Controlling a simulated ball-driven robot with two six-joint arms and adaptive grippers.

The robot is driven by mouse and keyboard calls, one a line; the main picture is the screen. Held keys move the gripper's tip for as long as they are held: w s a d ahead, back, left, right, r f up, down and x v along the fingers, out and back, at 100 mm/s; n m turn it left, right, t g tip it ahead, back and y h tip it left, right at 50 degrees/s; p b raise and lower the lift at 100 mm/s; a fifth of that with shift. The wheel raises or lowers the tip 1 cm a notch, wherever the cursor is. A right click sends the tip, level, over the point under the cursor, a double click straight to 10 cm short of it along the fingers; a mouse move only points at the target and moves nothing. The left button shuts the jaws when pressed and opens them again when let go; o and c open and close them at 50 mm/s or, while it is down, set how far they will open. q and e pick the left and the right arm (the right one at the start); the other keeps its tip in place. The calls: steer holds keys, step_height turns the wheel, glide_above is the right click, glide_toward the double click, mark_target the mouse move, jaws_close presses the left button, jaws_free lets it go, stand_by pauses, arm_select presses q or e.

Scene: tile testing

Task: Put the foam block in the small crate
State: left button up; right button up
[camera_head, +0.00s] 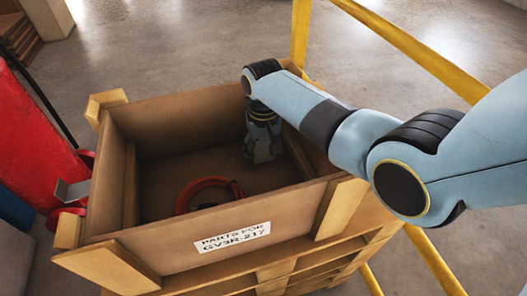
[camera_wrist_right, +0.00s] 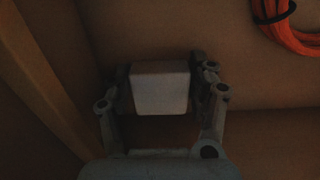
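The small crate (camera_head: 150,262) is a wooden box with a paper label on its front wall, standing on a slatted base. My right gripper (camera_head: 262,158) reaches down into it near the back right inner corner. The pale foam block (camera_wrist_right: 160,88) sits between the two fingers of the right gripper (camera_wrist_right: 162,95) in the right wrist view, and both fingers appear to touch its sides. In the head view the block (camera_head: 264,152) is partly hidden by the fingers. Whether it rests on the crate floor I cannot tell. My left gripper is out of view.
A coiled orange-red cable (camera_head: 190,192) with a black tie lies in the crate; it also shows in the right wrist view (camera_wrist_right: 290,30). A yellow rail (camera_head: 410,45) stands behind and right. A red object (camera_head: 35,140) is at the left. The crate's middle floor is clear.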

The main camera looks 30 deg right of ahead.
mark_target(264, 153)
steer(key=shift+o, duration=0.2)
step_height(264, 153, up, 12)
steer(key=p, duration=0.2)
steer(key=shift+r+p, duration=0.2)
steer(key=shift+p, duration=0.1)
stand_by(0.4)
